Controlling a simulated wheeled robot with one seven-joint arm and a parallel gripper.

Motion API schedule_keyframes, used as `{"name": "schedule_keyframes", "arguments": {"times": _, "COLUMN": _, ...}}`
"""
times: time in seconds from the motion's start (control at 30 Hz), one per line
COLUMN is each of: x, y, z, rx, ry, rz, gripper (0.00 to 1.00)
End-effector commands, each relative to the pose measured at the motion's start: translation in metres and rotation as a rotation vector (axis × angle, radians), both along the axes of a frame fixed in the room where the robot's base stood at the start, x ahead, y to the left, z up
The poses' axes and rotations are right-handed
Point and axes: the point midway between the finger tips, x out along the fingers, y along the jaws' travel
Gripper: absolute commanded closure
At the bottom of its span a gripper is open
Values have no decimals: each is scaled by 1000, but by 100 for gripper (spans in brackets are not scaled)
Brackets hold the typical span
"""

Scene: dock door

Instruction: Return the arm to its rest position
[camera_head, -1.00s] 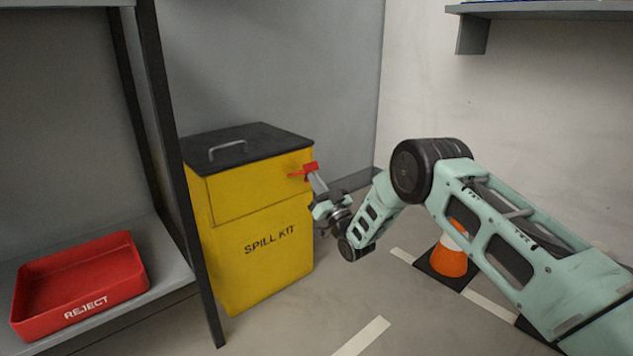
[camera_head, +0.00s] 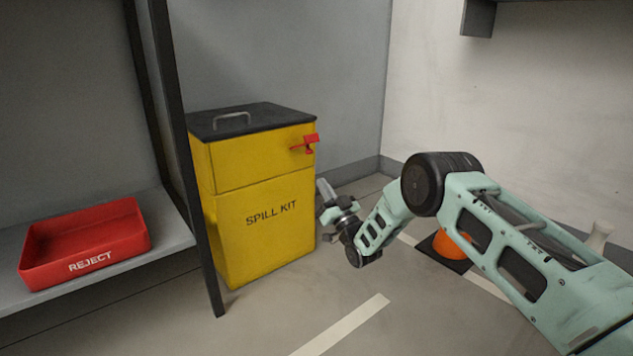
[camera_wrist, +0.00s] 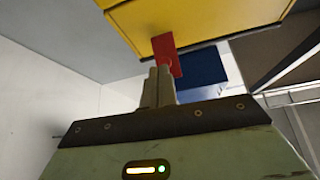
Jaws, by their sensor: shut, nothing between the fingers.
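My gripper (camera_head: 322,187) is shut and empty, held in the air to the right of the yellow spill kit bin (camera_head: 262,225). In the wrist view its closed fingers (camera_wrist: 158,85) point toward the bin's red latch (camera_wrist: 166,54). In the head view the red latch (camera_head: 306,144) sits on the bin's upper right side, above and left of the fingertips, with a gap between them. My arm is bent, reaching in from the right. The bin's black lid (camera_head: 255,117) with a grey handle is closed.
A red reject tray (camera_head: 84,243) sits on a grey shelf (camera_head: 165,226) at left, beside a dark post (camera_head: 185,150). An orange and white cone (camera_head: 450,246) stands behind my arm. The floor in front is clear.

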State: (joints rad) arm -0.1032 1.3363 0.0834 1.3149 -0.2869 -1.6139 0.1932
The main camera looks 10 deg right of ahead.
Motion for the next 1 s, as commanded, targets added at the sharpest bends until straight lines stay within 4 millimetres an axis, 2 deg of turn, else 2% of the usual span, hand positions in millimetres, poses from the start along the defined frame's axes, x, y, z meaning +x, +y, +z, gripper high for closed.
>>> {"name": "schedule_keyframes", "arguments": {"times": 0.17, "x": 7, "y": 27, "z": 52, "rx": -40, "ry": 138, "rz": -2, "gripper": 100}}
{"name": "schedule_keyframes", "arguments": {"times": 0.27, "x": 0, "y": 55, "z": 90, "rx": -91, "ry": 299, "rz": 9, "gripper": 100}}
{"name": "schedule_keyframes", "arguments": {"times": 0.37, "x": -22, "y": 83, "z": 122, "rx": -160, "ry": 474, "rz": 32, "gripper": 100}}
{"name": "schedule_keyframes", "arguments": {"times": 0.47, "x": -58, "y": 107, "z": 148, "rx": -239, "ry": 646, "rz": 65, "gripper": 100}}
{"name": "schedule_keyframes", "arguments": {"times": 0.57, "x": -108, "y": 126, "z": 172, "rx": -335, "ry": 812, "rz": 104, "gripper": 100}}
{"name": "schedule_keyframes", "arguments": {"times": 0.67, "x": -169, "y": 136, "z": 193, "rx": -443, "ry": 971, "rz": 147, "gripper": 100}}
{"name": "schedule_keyframes", "arguments": {"times": 0.73, "x": -218, "y": 138, "z": 205, "rx": -528, "ry": 1081, "rz": 177, "gripper": 100}}
{"name": "schedule_keyframes", "arguments": {"times": 0.87, "x": -310, "y": 127, "z": 225, "rx": -690, "ry": 1264, "rz": 224, "gripper": 100}}
{"name": "schedule_keyframes", "arguments": {"times": 0.9, "x": -337, "y": 121, "z": 230, "rx": -739, "ry": 1317, "rz": 235, "gripper": 100}}
{"name": "schedule_keyframes", "arguments": {"times": 1.0, "x": -401, "y": 102, "z": 242, "rx": -856, "ry": 1435, "rz": 256, "gripper": 100}}
